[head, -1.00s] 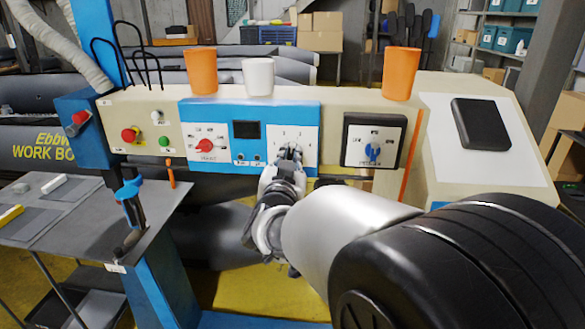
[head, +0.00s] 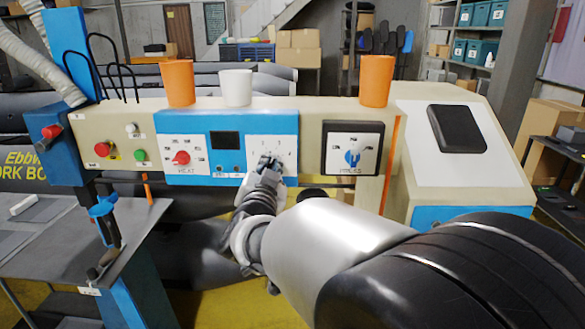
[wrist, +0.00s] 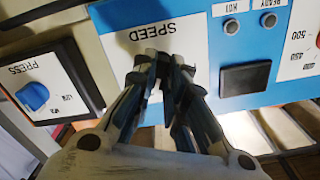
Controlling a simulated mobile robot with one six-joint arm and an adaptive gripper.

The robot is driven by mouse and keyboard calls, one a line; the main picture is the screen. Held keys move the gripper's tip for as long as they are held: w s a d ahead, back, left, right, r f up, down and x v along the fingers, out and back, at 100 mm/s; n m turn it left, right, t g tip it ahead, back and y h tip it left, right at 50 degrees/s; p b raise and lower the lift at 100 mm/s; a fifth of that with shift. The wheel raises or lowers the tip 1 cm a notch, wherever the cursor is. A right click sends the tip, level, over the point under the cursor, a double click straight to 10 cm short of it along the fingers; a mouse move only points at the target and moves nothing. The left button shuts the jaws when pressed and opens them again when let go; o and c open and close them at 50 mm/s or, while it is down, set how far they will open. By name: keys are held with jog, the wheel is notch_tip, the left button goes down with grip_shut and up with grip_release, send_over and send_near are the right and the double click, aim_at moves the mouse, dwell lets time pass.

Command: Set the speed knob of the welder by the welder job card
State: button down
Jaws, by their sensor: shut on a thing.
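The welder's blue panel (head: 226,120) has a white plate marked SPEED in the wrist view (wrist: 170,35). My gripper (head: 271,161) is at this plate. In the wrist view its fingertips (wrist: 165,62) are close together against the plate, shut on the speed knob. The knob is hidden behind the fingers, so I cannot tell its setting. Most of the dial marks are covered or too small to read. I cannot make out a welder job card in either view.
A red HEAT knob (head: 181,158) and a small dark display (head: 224,140) are left of the speed plate. A blue PRESS knob (head: 353,157) is to its right. Two orange cups (head: 178,82) (head: 376,80) and a white cup (head: 235,87) stand on the welder's top.

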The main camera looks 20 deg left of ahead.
jog(key=c, duration=1.6)
grip_release()
jog(key=shift+s, duration=0.1)
jog(key=v, duration=1.1)
jog(key=shift+s, duration=0.4)
